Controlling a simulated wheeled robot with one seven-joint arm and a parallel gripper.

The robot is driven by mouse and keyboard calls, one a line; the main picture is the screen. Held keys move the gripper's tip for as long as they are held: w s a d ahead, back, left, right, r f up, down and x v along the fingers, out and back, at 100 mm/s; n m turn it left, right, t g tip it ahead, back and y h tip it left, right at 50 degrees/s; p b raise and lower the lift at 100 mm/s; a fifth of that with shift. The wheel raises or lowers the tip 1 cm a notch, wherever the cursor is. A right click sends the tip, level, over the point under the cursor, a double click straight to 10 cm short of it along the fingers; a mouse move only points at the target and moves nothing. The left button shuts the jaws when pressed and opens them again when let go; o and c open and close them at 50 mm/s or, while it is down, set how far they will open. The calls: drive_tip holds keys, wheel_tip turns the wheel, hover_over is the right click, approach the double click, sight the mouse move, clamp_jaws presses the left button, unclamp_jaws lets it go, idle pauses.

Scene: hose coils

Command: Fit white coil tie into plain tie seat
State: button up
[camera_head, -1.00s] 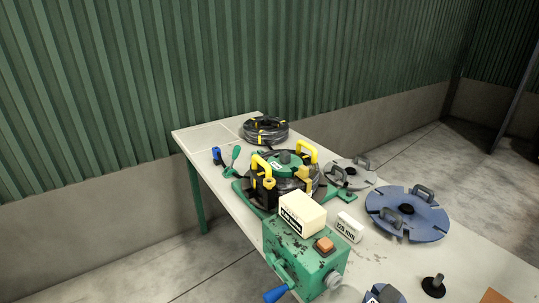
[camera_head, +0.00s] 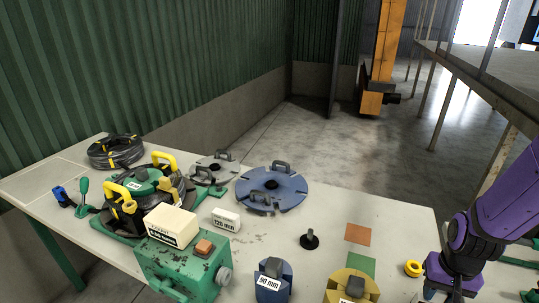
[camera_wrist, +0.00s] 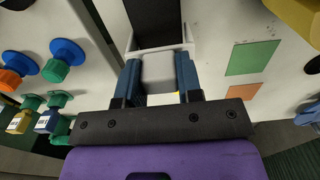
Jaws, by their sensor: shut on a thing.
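My gripper (camera_wrist: 158,82) has blue fingers and is shut on a pale grey-white block, which looks like the white coil tie (camera_wrist: 158,67), in the wrist view. A black piece with a white edge (camera_wrist: 153,22) lies just beyond the held block; I cannot tell whether they touch or whether it is the plain tie seat. In the head view my purple arm reaches down at the lower right, and the fingertips are not clear there. I cannot pick out a plain tie seat for certain in the head view.
An orange square (camera_head: 358,233) and a green square (camera_head: 361,267) mark the table, beside a yellow ring (camera_head: 413,268). Blue (camera_head: 272,280) and yellow (camera_head: 350,287) blocks stand at the front. A blue disc (camera_head: 272,190) and wound coil lie farther left. Several coloured knobs show in the wrist view (camera_wrist: 68,52).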

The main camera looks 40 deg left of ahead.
drive_tip(key=shift+r, duration=1.25)
drive_tip(key=shift+r, duration=3.15)
